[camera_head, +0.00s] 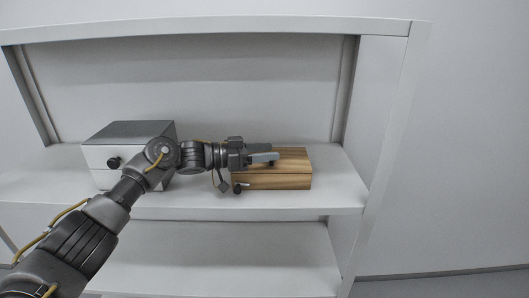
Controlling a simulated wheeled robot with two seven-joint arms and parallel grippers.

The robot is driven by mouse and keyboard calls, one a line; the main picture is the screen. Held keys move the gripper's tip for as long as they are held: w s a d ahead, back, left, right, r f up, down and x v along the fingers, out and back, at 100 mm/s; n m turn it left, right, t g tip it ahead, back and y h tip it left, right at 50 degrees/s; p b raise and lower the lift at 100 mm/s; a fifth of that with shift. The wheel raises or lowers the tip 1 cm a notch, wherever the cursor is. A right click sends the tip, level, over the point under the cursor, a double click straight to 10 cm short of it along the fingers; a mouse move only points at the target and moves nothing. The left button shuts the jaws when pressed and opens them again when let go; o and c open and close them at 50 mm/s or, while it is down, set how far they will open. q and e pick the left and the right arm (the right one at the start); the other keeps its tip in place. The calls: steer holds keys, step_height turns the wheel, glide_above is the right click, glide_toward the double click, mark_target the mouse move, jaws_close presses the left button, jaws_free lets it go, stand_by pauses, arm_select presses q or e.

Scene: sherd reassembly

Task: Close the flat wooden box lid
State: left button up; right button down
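The flat wooden box (285,181) sits on the white shelf, right of centre, with striped brown grain. Its lid (296,159) looks to lie flat on top, with a seam line along the front; I cannot tell whether any small gap is left. My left gripper (266,158) is over the left part of the lid, its grey fingers pointing right. I cannot tell whether it touches the lid, or whether its fingers are apart. The gripper and wrist hide the box's back left part. My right gripper is not in view.
A white box with a grey top (126,130) and a black knob stands on the shelf to the left, partly behind my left arm. The white shelf (335,190) has a side panel close to the right of the wooden box. A lower shelf (230,262) is bare.

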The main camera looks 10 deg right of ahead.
arm_select(q)
steer(key=shift+a, duration=0.15)
steer(key=a+b, duration=0.1)
steer(key=a, duration=0.5)
steer(key=shift+s+a+r+b, duration=0.15)
steer(key=shift+a+b, duration=0.15)
steer(key=shift+a, duration=0.3)
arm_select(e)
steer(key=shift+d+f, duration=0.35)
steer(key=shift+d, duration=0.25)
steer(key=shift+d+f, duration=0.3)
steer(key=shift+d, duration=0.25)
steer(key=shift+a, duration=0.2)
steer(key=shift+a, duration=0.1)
